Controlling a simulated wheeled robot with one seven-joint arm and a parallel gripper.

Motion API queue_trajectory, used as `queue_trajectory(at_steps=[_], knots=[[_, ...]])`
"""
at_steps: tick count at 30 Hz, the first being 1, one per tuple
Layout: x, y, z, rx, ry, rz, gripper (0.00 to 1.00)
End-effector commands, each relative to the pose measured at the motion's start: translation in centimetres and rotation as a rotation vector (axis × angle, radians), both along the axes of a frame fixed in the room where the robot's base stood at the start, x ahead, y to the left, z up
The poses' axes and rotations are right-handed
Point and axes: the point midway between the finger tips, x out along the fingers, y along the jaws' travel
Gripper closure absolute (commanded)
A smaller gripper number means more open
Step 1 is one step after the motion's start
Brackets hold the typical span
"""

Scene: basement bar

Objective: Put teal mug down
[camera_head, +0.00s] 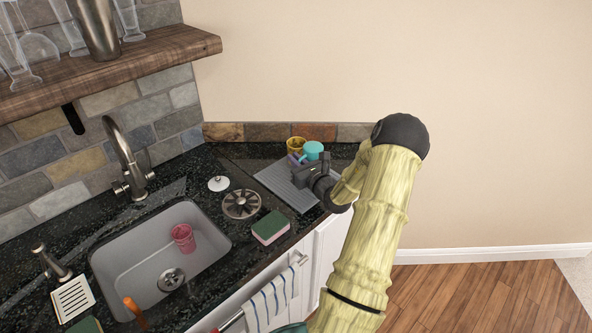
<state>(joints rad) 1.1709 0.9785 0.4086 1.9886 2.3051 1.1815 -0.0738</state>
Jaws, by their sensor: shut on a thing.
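The teal mug (313,150) is at the back right of the counter, just beyond my gripper (303,166). My gripper reaches over a grey ribbed mat (272,179) and is shut on the teal mug. The fingertips are small and partly hidden, so the exact grip is hard to see. The mug's lower part is hidden by my gripper, and I cannot tell whether it touches the mat.
A yellow mug (295,143) and a purple item (293,160) are close left of the teal mug. A sponge (270,227), metal strainer (241,204) and white knobbed lid (218,183) lie nearer the sink (215,228), which holds a pink cup (183,238). The mat's left part is clear.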

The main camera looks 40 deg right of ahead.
Motion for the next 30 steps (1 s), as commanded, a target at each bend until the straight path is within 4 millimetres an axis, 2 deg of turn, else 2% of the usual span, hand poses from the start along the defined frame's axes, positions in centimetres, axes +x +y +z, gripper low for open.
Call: queue_trajectory(at_steps=[10,22,24,26,30], knots=[[0.0,0.0,-3.8,0.001,0.0,0.0,1.0],[0.0,0.0,-4.4,-0.001,-0.001,0.0,1.0],[0.0,0.0,-4.3,0.0,0.001,0.0,0.81],[0.0,0.0,-4.3,0.0,0.001,0.0,0.69],[0.0,0.0,-4.3,0.0,0.001,0.0,0.69]])
